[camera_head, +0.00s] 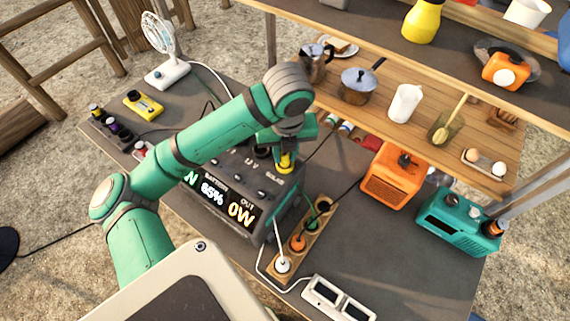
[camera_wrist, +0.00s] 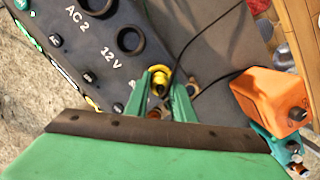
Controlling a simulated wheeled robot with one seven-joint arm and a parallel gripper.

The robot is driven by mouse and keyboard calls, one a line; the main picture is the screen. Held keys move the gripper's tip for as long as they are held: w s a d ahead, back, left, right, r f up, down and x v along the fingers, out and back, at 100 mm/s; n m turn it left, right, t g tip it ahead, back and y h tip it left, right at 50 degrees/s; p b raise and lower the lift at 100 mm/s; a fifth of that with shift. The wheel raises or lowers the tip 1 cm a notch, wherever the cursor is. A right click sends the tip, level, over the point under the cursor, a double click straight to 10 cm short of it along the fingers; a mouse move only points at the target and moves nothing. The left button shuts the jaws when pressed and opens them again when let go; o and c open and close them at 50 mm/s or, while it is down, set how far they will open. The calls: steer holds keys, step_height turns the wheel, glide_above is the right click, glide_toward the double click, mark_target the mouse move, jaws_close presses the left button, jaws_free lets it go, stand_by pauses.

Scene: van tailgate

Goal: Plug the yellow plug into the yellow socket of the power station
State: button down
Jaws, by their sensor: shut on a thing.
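The dark power station (camera_head: 243,200) stands on the grey table, its front display reading 65% and 0W. In the wrist view its top (camera_wrist: 75,50) shows labels AC 2 and 12 V and round dark sockets. My gripper (camera_head: 285,155) is above its far right part, fingers shut on the yellow plug (camera_head: 286,163). In the wrist view the yellow plug (camera_wrist: 158,78) shows between my fingertips (camera_wrist: 162,84), with a dark cord beside it. A small yellow patch (camera_wrist: 93,103) shows at the station's edge; I cannot tell whether it is the socket. Whether the plug touches the station is unclear.
A wooden power strip (camera_head: 297,242) with several plugs lies right of the station. An orange box (camera_head: 392,178) and a teal radio (camera_head: 457,222) stand further right. A wooden shelf (camera_head: 420,95) with kitchenware is behind. A white fan (camera_head: 165,50) stands at the back left.

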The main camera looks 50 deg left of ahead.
steer(key=shift+f, duration=0.2)
steer(key=c, duration=1.4)
jaws_free()
steer(key=shift+c, duration=0.2)
steer(key=shift+r, duration=0.15)
step_height(320, 180, up, 10)
steer(key=d, duration=0.1)
steer(key=shift+s+d+r, duration=0.2)
steer(key=shift+s, duration=0.25)
